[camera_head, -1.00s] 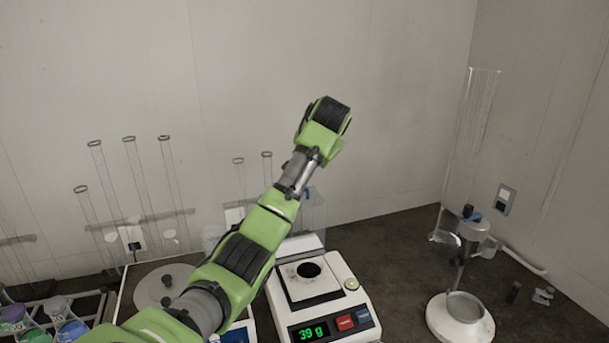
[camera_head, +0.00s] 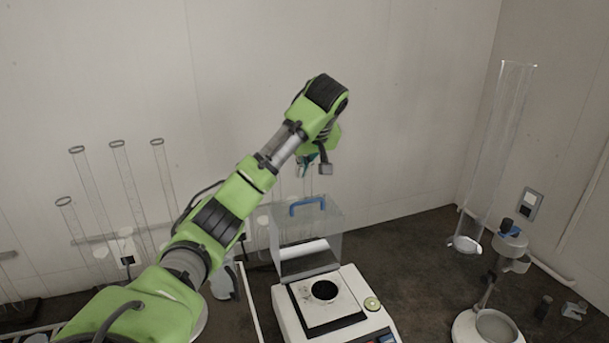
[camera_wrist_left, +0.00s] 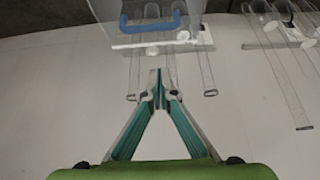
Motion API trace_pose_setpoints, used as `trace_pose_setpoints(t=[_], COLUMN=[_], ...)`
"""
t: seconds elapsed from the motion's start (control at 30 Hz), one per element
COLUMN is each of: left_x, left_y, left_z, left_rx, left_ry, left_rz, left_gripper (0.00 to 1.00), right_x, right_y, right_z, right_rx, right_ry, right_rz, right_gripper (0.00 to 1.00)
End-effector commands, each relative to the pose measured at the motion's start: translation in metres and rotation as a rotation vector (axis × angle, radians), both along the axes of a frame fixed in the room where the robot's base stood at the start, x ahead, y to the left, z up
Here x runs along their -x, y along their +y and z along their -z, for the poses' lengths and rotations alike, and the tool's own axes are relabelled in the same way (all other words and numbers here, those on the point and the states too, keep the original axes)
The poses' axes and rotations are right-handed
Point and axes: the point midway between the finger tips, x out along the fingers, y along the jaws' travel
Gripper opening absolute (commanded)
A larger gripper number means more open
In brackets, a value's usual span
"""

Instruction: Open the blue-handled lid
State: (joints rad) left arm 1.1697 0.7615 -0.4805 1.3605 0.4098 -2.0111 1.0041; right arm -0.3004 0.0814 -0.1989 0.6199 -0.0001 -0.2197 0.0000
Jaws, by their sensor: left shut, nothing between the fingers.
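The clear box-shaped lid (camera_head: 325,236) stands at the rear of the white balance (camera_head: 357,285), behind the weighing pan. Its blue handle (camera_head: 307,203) is on top. My left gripper (camera_head: 307,168) is above the handle, apart from it, partly hidden by my wrist. In the left wrist view, the gripper's teal fingers (camera_wrist_left: 158,75) come together at the tips with nothing between them. The blue handle (camera_wrist_left: 150,26) shows beyond the tips at the top of that view. My right gripper is in neither current view.
Tall glass tubes (camera_head: 130,195) stand at the left. A metal stand with a round white base (camera_head: 466,328) and a tall clear tube (camera_head: 505,130) are at the right. Dark counter (camera_head: 420,240) lies bare between the balance and the stand. The back wall is close behind.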

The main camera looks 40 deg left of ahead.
Motion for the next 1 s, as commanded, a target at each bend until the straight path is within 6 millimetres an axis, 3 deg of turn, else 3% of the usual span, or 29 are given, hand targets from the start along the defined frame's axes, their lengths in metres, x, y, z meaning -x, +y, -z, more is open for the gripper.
trace_pose_setpoints(t=[0.1,0.17,0.33,0.6,1.0], left_x=[-0.006,-0.009,-0.017,-0.004,0.000], left_y=[0.013,0.020,0.037,0.007,0.001], left_z=[0.028,0.032,0.063,0.069,0.073], left_rx=[0.003,-0.001,-0.001,-0.002,-0.002], left_ry=[0.005,0.007,0.007,0.002,0.001], left_rz=[-0.001,-0.002,-0.001,0.003,0.000], left_gripper=[0.00,0.00,0.00,0.00,0.00], right_x=[0.003,0.004,0.002,0.001,0.000], right_y=[-0.005,-0.007,-0.006,0.004,0.007], right_z=[0.008,-0.005,-0.018,-0.034,-0.035], right_rx=[0.006,0.009,0.007,-0.005,-0.007], right_ry=[0.006,0.006,0.004,0.001,0.000], right_rz=[0.000,0.000,0.000,0.002,0.000], right_gripper=[0.40,0.40,0.40,0.40,0.40])
